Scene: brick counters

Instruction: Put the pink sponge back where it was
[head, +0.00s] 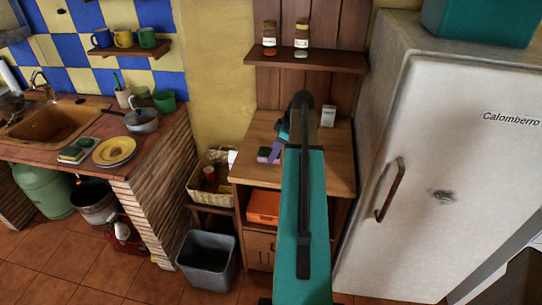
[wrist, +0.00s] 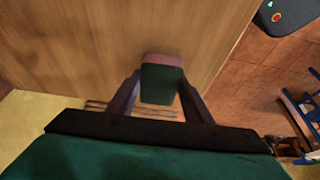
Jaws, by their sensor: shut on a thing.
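The pink sponge (wrist: 161,82) shows in the wrist view between my two purple fingers, with a pink edge and a dark green face. My gripper (wrist: 160,92) is shut on it, one finger on each side. In the head view my gripper (head: 269,154) is low over the top of the wooden cabinet (head: 258,128), left of my arm. The sponge is small and partly hidden there. I cannot tell whether it touches the wood.
A small white box (head: 328,117) stands at the cabinet's back right. A shelf (head: 310,61) with two jars is above. Left is a wicker basket (head: 205,178); right is a fridge (head: 440,150). On the sink counter, a green-and-yellow sponge (head: 71,153) lies beside a yellow plate (head: 115,151).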

